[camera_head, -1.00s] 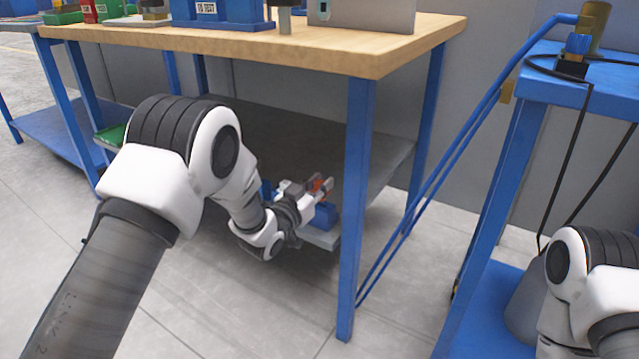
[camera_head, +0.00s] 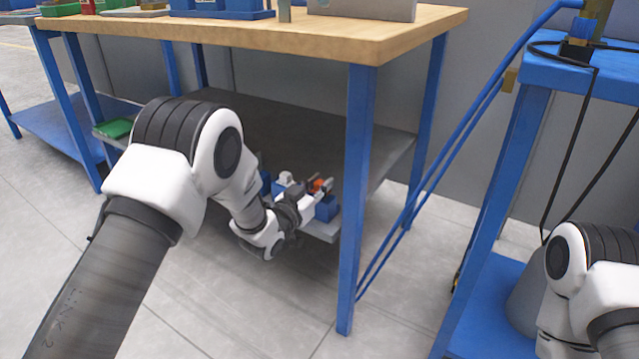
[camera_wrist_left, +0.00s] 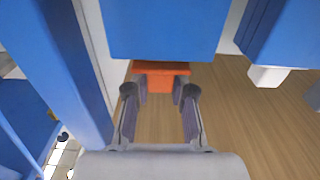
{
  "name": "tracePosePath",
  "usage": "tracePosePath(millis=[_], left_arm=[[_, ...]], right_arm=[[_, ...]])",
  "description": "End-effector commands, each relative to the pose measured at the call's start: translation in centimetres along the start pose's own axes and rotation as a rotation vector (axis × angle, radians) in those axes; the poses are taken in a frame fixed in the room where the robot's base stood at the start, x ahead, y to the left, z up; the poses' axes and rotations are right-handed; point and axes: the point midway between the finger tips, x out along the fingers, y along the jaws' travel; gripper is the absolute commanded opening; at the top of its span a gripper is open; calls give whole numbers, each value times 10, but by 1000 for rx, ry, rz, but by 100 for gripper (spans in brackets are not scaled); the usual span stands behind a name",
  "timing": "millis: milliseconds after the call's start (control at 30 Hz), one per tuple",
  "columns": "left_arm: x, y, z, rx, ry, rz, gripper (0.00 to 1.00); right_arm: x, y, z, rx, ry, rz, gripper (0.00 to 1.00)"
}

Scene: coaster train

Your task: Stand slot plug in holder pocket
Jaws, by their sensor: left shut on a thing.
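My left gripper (camera_head: 318,191) reaches under the wooden table to the lower shelf. It is shut on an orange piece, taken to be the slot plug (camera_head: 319,184), just above a blue block, probably the holder (camera_head: 326,209). In the left wrist view the orange plug (camera_wrist_left: 161,68) shows between the fingertips (camera_wrist_left: 160,94), against the edge of the large blue block (camera_wrist_left: 166,30). The pocket itself is hidden, so I cannot tell how deep the plug sits. My right gripper is out of view; only part of that arm shows.
Another blue block with a white piece (camera_head: 286,177) stands left of the gripper. A blue table leg (camera_head: 357,200) stands close on the right. The wooden tabletop (camera_head: 250,38) overhangs the arm. The grey shelf (camera_head: 385,160) is bare behind.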

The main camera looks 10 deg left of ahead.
Motion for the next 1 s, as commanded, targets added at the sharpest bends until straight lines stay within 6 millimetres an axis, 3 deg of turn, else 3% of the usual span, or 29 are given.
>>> tracePosePath(millis=[267,300,367,767,1000], left_arm=[[0,0,3,0,0,0,0],[0,0,3,0,0,0,30],[0,0,3,0,0,0,51],[-8,0,3,0,-1,-1,52],[-62,0,4,-4,-3,-2,52]], right_arm=[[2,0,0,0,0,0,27],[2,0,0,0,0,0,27],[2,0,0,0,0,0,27],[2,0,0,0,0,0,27],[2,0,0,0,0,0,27]])
